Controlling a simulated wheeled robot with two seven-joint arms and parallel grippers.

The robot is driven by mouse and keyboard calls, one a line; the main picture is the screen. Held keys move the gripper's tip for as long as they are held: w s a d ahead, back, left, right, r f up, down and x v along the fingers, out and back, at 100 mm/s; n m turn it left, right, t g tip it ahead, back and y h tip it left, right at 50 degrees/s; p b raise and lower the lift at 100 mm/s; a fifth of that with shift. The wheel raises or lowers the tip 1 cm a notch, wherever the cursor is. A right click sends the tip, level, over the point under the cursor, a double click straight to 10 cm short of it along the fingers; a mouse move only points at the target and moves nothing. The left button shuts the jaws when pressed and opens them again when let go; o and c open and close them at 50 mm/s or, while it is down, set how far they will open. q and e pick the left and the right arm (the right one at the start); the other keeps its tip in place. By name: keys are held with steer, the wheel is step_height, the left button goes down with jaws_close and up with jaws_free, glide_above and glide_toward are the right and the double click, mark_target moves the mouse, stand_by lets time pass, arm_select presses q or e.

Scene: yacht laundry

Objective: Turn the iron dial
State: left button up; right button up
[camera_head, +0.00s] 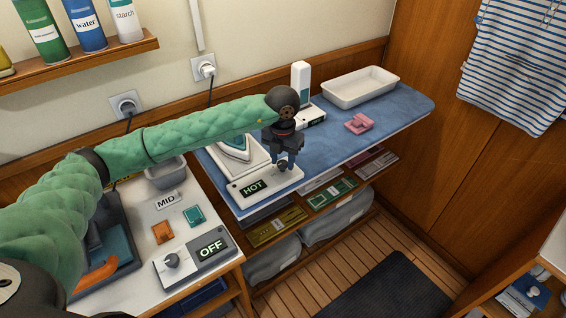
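The iron (236,147) rests on a white stand on the blue ironing board, at the picture's middle. The white control panel (237,191) in front of it has a display (254,188) reading "HOT". A dark dial (282,167) sits on the panel to the right of the display. My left gripper (284,162) points down over this dial, its fingertips at the dial and partly covering it. I cannot tell whether the fingers grip it. My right gripper is not in view.
A second panel with a grey knob (171,261) and an "OFF" display (211,247) is on the left counter, near a "MID" label (167,202). A white tray (361,87), a pink item (359,123) and an upright white device (301,84) stand on the board.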

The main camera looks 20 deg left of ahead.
arm_select(q)
steer(key=shift+r+p, duration=0.55)
steer(key=shift+r, duration=1.9)
steer(key=shift+r, duration=0.1)
